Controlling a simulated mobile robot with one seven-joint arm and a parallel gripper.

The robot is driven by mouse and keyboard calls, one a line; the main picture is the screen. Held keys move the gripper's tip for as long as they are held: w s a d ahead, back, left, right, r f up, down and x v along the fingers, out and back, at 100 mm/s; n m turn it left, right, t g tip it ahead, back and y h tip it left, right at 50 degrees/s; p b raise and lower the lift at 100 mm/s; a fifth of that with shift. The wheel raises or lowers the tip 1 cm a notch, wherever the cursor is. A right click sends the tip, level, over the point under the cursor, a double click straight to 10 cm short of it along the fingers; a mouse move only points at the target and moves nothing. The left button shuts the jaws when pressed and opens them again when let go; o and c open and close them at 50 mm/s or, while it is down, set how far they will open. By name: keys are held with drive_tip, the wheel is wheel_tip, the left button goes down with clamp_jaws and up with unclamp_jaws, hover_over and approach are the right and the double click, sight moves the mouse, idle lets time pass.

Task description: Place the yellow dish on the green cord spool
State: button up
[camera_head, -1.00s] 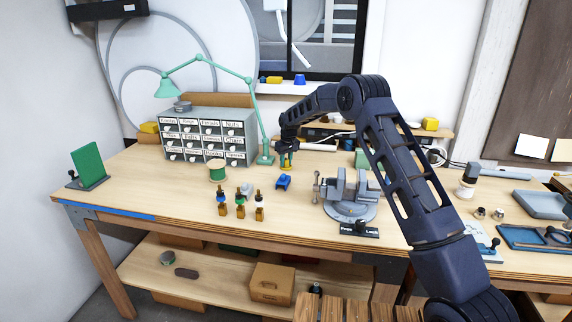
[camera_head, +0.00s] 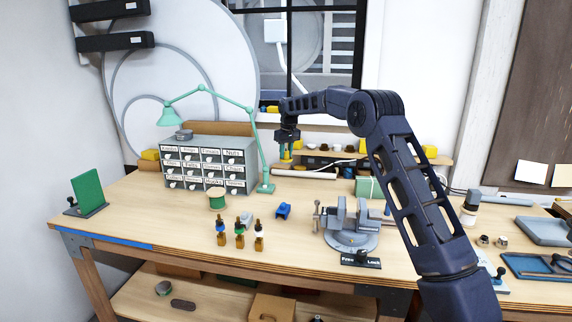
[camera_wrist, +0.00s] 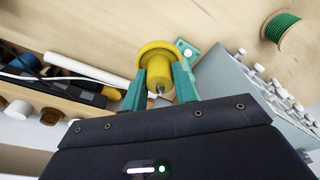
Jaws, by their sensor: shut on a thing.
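My gripper (camera_wrist: 158,85) is shut on the yellow dish (camera_wrist: 156,52), which sits between the teal fingers in the wrist view. In the head view my gripper (camera_head: 286,152) holds the dish above the back of the bench, to the right of the lamp's stem. The dish shows there only as a small yellow patch. The green cord spool (camera_head: 217,199) stands upright on the bench in front of the drawer cabinet, left of and below my gripper. The spool also shows at the top right of the wrist view (camera_wrist: 288,29), well apart from the dish.
A grey drawer cabinet (camera_head: 208,165) and a green desk lamp (camera_head: 265,187) stand near my gripper. The bench left of the spool is mostly clear.

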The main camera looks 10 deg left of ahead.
drive_tip(key=shift+r, duration=0.45)
drive_tip(key=s+a+r, duration=0.2)
drive_tip(key=s+a, duration=0.1)
drive_tip(key=a, duration=0.4)
drive_tip(key=s+a+r, duration=0.3)
drive_tip(key=a, duration=0.4)
wheel_tip(320, 180, up, 3)
hover_over(222, 191)
drive_tip(key=f, duration=1.9)
drive_tip(key=shift+s+d+f, duration=0.1)
drive_tip(key=shift+s+d, duration=0.15)
drive_tip(key=shift+s, duration=0.1)
drive_tip(key=shift+f, duration=0.15)
drive_tip(key=o, duration=1)
drive_tip(key=r, duration=0.4)
drive_tip(key=s+d+r, duration=0.1)
drive_tip(key=r, duration=0.7)
drive_tip(key=shift+s+d+r, duration=0.1)
drive_tip(key=shift+s+d, duration=0.05)
